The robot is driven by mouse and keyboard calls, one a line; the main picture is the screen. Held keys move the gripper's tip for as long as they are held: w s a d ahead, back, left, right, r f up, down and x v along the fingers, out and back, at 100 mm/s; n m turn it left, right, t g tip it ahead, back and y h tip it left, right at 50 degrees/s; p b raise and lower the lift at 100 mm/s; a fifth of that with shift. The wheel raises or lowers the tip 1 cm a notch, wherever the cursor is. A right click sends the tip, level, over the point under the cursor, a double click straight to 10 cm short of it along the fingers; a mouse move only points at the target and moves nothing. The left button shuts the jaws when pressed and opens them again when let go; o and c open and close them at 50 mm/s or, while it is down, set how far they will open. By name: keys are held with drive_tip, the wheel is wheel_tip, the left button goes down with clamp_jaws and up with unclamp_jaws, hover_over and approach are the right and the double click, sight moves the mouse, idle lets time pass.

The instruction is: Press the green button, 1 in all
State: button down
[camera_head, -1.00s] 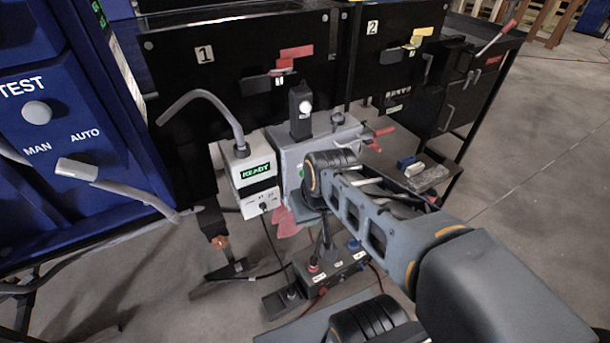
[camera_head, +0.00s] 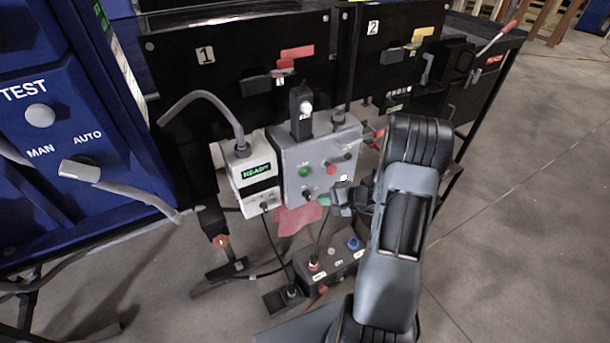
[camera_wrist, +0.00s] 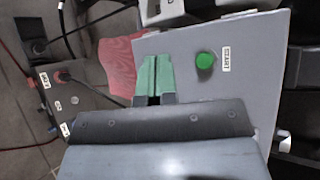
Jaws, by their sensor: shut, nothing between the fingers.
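The green button (camera_head: 305,172) sits at the left of the grey control box's face (camera_head: 318,150), above a black knob and left of a red button. In the wrist view the green button (camera_wrist: 205,60) is beside a START label on the grey panel. My gripper (camera_head: 325,200) is in front of the lower part of the box, below and right of the green button. In the wrist view its green fingertips (camera_wrist: 154,70) are shut together with nothing between them, left of the button and apart from it in the picture.
A white unit with a READY display (camera_head: 257,170) stands left of the box. A red button (camera_head: 331,169) is right of the green one. A dark pedestal box (camera_head: 333,268) with cables is below. A red cloth (camera_head: 295,218) hangs under the box.

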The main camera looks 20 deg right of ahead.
sight(305, 174)
drive_tip(key=shift+w, duration=0.1)
idle(0.3)
drive_tip(key=w, duration=0.8)
drive_tip(key=shift+w+a, duration=0.3)
drive_tip(key=shift+a, duration=0.15)
drive_tip(key=shift+w+f, duration=0.15)
drive_tip(key=shift+w, duration=0.05)
idle(1.8)
drive_tip(key=shift+w+b, duration=0.25)
drive_tip(key=shift+b, duration=0.1)
